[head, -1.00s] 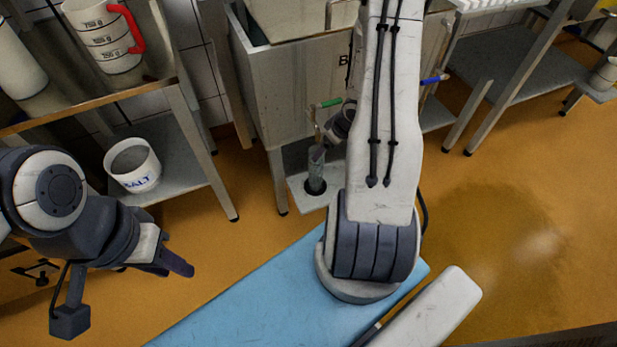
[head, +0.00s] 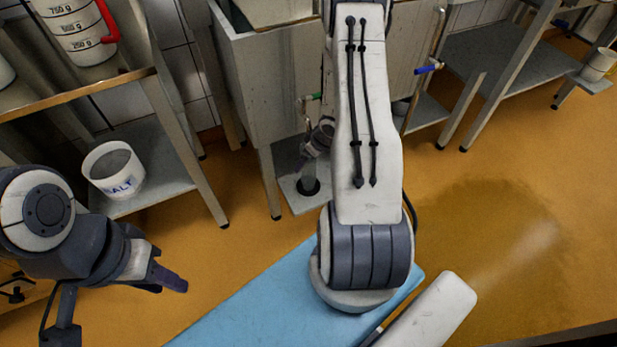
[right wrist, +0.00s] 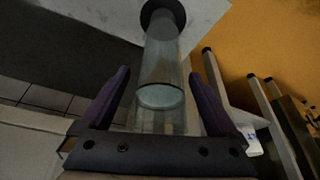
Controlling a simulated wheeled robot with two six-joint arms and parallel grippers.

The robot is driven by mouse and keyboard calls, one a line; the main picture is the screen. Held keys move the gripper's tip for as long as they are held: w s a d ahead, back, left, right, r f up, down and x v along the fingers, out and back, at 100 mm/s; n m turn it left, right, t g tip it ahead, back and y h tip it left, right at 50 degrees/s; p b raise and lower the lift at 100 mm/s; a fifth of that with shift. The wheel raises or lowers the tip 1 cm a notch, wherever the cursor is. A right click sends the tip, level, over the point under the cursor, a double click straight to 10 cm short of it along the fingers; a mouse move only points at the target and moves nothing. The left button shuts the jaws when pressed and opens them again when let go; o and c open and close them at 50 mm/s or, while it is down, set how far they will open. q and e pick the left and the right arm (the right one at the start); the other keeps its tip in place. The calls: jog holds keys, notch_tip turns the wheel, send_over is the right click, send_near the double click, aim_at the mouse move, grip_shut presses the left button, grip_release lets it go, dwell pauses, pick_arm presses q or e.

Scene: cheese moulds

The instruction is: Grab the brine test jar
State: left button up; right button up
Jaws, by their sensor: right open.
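The brine test jar is a clear glass cylinder on a black foot. In the head view the jar (head: 309,176) stands upright on a low grey shelf under the steel vat. My right gripper (head: 318,140) is just above it, partly hidden by my right arm. In the right wrist view the jar (right wrist: 161,65) stands between the two purple fingers of my right gripper (right wrist: 159,76). These are apart, with a gap showing on each side of the glass. My left gripper (head: 167,281) is at the lower left, away from the jar; its finger gap is unclear.
The steel vat (head: 245,75) stands directly behind the jar, with a green-handled tap (head: 313,97) close above it. A salt bucket (head: 113,170) sits on a lower shelf at left, below a measuring jug (head: 75,30).

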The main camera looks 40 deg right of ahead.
jog(key=shift+r, duration=0.1)
grip_shut()
jog(key=shift+r, duration=0.15)
